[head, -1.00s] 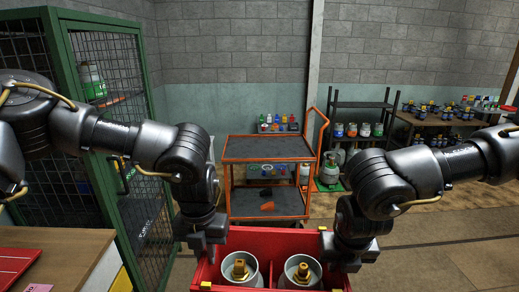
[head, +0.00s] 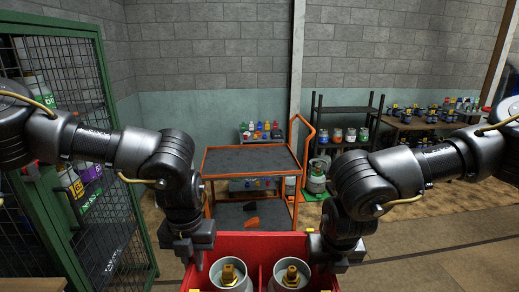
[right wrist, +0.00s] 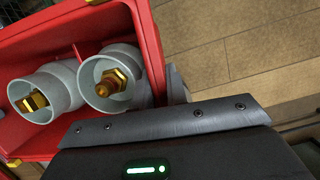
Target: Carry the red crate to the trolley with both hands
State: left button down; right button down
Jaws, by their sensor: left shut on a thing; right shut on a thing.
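The red crate (head: 262,247) is at the bottom middle of the head view, held in front of me. It carries two grey gas cylinders (head: 230,275) with brass valves; they also show in the right wrist view (right wrist: 110,80). My left gripper (head: 193,250) is shut on the crate's left side. My right gripper (head: 325,256) is shut on its right side; the fingertips are partly hidden. The orange trolley (head: 250,160) with dark shelves stands ahead, just beyond the crate. Its top shelf is bare, and an orange-and-dark item lies on the lower shelf.
A green mesh cage (head: 100,150) stands close on the left. Behind the trolley are small bottles on a box (head: 262,131). A black shelf rack (head: 345,125) and a wooden table (head: 425,122) stand at the back right. The floor (head: 430,260) at the right is clear.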

aim_at(250, 161)
jog(key=u, duration=0.05)
jog(key=i, duration=3.5)
jog(key=u, duration=0.2)
